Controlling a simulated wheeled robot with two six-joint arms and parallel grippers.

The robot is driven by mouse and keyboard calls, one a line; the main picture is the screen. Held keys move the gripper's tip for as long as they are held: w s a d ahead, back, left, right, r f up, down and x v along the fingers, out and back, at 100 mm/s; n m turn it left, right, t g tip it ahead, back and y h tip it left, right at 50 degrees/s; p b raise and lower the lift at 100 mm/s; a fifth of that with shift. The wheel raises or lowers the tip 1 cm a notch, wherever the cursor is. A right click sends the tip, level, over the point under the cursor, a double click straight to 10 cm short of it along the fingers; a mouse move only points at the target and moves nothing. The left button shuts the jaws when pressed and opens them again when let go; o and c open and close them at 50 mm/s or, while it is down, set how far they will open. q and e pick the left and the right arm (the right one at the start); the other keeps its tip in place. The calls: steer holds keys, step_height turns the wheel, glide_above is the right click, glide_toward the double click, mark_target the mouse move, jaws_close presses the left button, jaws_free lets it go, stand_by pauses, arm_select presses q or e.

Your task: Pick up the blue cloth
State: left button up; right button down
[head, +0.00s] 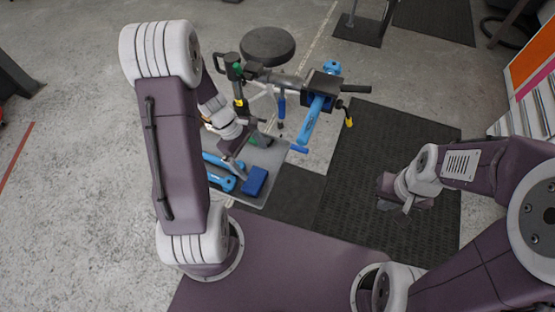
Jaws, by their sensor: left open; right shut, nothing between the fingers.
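The blue cloth (255,181) appears as a small dark blue folded block on the grey tray (277,157), near its front edge. My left gripper (236,163) is open, pointing down over the tray, just above and left of the cloth in the picture. It looks apart from the cloth, though its fingertips are small and hard to make out. My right gripper (405,207) is shut and empty, over the black mat to the right, well away from the cloth.
Light blue tools (220,182) lie on the tray left of the cloth, partly hidden by my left arm. A repair stand (287,82) with a round black top (267,46) and a blue-handled tool (312,115) rises behind. The black mat (375,150) is mostly clear.

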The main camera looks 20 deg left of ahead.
mark_target(255, 180)
arm_select(q)
steer(key=shift+s+a+f+n, duration=0.4)
steer(key=shift+a+f+n, duration=0.1)
steer(key=shift+a+f, duration=0.3)
steer(key=f, duration=0.2)
steer(key=s+d+f, duration=0.1)
steer(key=shift+f+h+b, duration=0.3)
steer(key=shift+b, duration=0.1)
steer(key=shift+s, duration=0.15)
steer(key=x, duration=0.1)
steer(key=b+x, duration=0.1)
steer(key=x, duration=0.2)
steer(key=shift+s+a+f+b, duration=0.1)
steer(key=shift+s+f+b, duration=0.1)
steer(key=shift+s+b, duration=0.1)
steer(key=shift+w+f, duration=0.15)
steer(key=shift+f, duration=0.2)
steer(key=shift+r, duration=0.1)
steer(key=shift+c, duration=0.9)
steer(key=c, duration=0.9)
arm_select(e)
steer(key=shift+s+f, duration=0.2)
steer(key=shift+f, duration=0.7)
